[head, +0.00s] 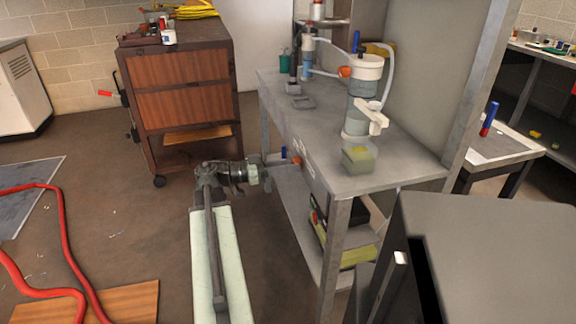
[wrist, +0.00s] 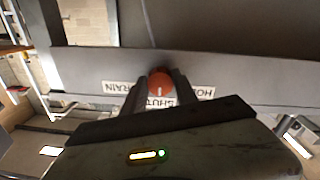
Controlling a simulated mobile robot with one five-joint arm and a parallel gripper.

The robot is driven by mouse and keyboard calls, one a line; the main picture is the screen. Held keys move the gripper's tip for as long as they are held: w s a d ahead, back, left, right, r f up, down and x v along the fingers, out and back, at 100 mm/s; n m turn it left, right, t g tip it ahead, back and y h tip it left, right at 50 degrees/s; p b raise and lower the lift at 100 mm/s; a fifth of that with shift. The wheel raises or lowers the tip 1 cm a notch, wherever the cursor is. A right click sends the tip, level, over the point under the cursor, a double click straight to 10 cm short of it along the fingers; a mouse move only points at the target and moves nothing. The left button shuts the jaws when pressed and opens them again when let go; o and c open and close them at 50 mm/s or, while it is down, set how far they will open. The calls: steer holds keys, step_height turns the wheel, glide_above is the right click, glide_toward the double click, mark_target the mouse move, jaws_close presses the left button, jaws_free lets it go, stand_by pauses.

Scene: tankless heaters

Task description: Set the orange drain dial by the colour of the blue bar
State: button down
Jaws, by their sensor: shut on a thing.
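The orange drain dial (wrist: 159,82) is on the grey front edge of the bench, and it also shows in the head view (head: 296,160). My gripper (wrist: 160,90) is shut on it, with one dark finger on each side. A pale mark on the dial points down in the wrist view, towards a white label (wrist: 160,102) reading SHUT. Other labels are partly hidden by the fingers. In the head view, a small blue bar (head: 283,152) stands beside the dial. Another blue bar (head: 356,41) stands upright above the white-topped canister (head: 362,95).
The metal bench (head: 395,165) has a lower shelf with boxes. A wooden cabinet (head: 185,85) stands behind my arm. A blue and red bar (head: 489,118) stands on the right-hand table. A red hose (head: 62,230) lies on the floor at left.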

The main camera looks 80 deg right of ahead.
steer(key=shift+n, duration=0.3)
steer(key=n+b, duration=0.1)
steer(key=n, duration=1)
steer(key=shift+a+r, duration=0.1)
steer(key=shift+n+h, duration=0.4)
steer(key=shift+n, duration=0.1)
steer(key=shift+g, duration=0.3)
steer(key=c, duration=1)
jaws_free()
steer(key=shift+o, duration=0.2)
steer(key=v, duration=0.7)
steer(key=shift+w, duration=0.3)
steer(key=shift+a, duration=0.2)
